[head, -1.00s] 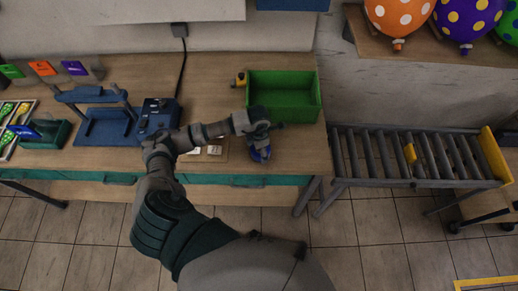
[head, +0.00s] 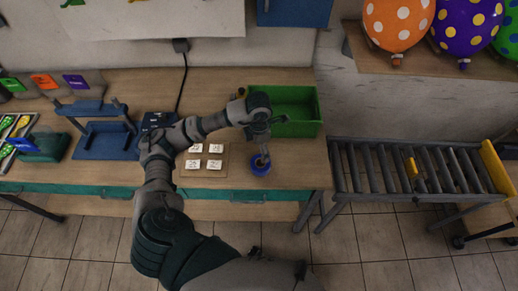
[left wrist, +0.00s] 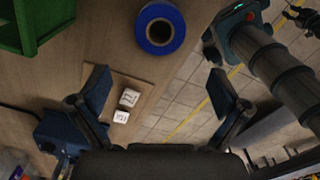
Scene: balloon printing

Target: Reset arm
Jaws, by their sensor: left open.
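My left gripper (head: 262,152) hangs over the right part of the table, its fingers small in the head view. In the left wrist view its two fingers (left wrist: 160,92) are spread wide with nothing between them. A blue ring-shaped roll (head: 260,166) rests on the table just below the gripper. It also shows in the left wrist view (left wrist: 160,28), beyond the fingertips and apart from them. In the left wrist view another jointed grey arm (left wrist: 268,60) comes in at the right. A dark claw-like part is at the top right corner; its jaws are unclear.
A green bin (head: 305,118) stands behind the gripper. White cards (head: 205,156) on a wooden board lie to its left. A blue frame (head: 100,135) and a blue device (head: 157,122) stand farther left. A roller conveyor (head: 400,170) is at the right, balloons above it.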

